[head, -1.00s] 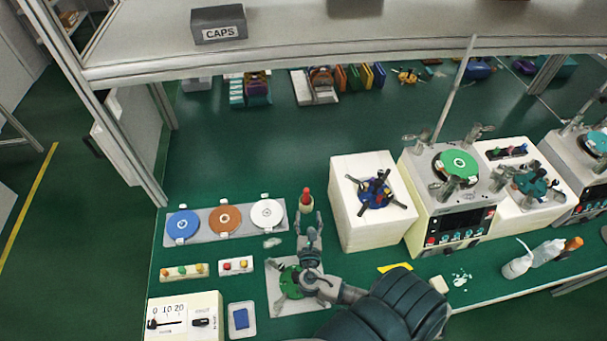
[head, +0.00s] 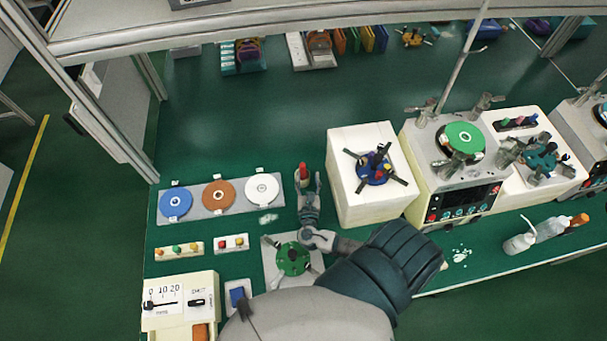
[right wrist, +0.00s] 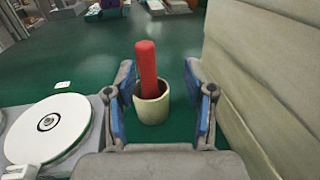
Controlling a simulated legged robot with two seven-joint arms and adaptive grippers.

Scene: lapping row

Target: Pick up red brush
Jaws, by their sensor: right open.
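The red brush (head: 302,170) stands upright on the green bench, just left of the white box with the blue fixture. In the right wrist view the red brush (right wrist: 147,68) stands in a small beige cup (right wrist: 152,103), with only its red shaft showing above the rim. My right gripper (head: 309,185) is at the brush in the head view. In the right wrist view my right gripper (right wrist: 164,90) is open, with one blue-padded finger on either side of the cup and brush. I cannot tell whether a finger touches them. My left gripper is not in view.
The white box (head: 345,190) stands close on the right of the gripper. A plate with blue, orange and white discs (head: 262,188) lies to the left. The green round fixture (head: 291,260) sits below my forearm. A machine with a green disc (head: 463,137) stands farther right.

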